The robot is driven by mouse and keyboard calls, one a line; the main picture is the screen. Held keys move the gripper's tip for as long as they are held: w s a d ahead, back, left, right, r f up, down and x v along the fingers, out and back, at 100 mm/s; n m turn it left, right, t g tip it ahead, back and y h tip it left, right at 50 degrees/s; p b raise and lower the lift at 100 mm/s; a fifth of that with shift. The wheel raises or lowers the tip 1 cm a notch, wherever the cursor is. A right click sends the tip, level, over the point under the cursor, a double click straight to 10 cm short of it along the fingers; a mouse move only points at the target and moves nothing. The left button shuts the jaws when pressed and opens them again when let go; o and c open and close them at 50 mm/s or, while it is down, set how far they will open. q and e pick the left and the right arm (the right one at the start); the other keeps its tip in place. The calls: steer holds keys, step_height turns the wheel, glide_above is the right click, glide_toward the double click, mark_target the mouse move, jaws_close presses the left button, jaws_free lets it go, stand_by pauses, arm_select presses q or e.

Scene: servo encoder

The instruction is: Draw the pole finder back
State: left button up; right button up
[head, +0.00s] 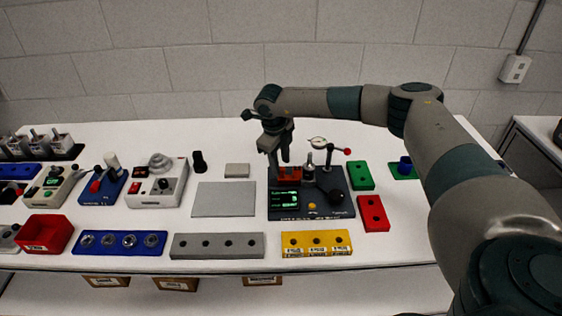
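A dark servo station (343,207) stands on the white bench, right of centre, with a lit green display (286,200), a yellow button and a dark round knob (336,196). A red block (281,181) sits at its back left. A small post (309,168) and a round dial gauge (319,142) on a stand with a red-tipped lever (347,151) rise at its back. I cannot tell which part is the pole finder. My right gripper (280,164) points down just above the red block; its fingertips are small and partly merge with the station. My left gripper is out of view.
A grey plate (224,199) lies left of the station. A green block (360,175) and a red block (373,213) stand close on its right. A yellow block (316,243) and a grey block (217,246) lie in front. Other devices fill the left side.

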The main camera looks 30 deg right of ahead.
steer(key=shift+w+d+f, duration=0.1)
steer(key=shift+d+f, duration=0.1)
steer(key=shift+f, duration=0.75)
steer(key=shift+c, duration=0.6)
jaws_close()
steer(key=shift+w+a+f+b, duration=0.1)
steer(key=shift+w+a+b, duration=0.35)
steer(key=shift+a, duration=0.25)
steer(key=shift+w+a+f+b, duration=0.1)
steer(key=shift+w+a+b, duration=0.3)
steer(key=shift+a, duration=0.25)
steer(key=shift+w+a+r, duration=0.15)
steer(key=shift+a, duration=0.1)
steer(key=shift+r, duration=0.15)
steer(key=shift+o, duration=0.4)
jaws_free()
steer(key=shift+o, duration=0.2)
steer(key=shift+a, duration=0.1)
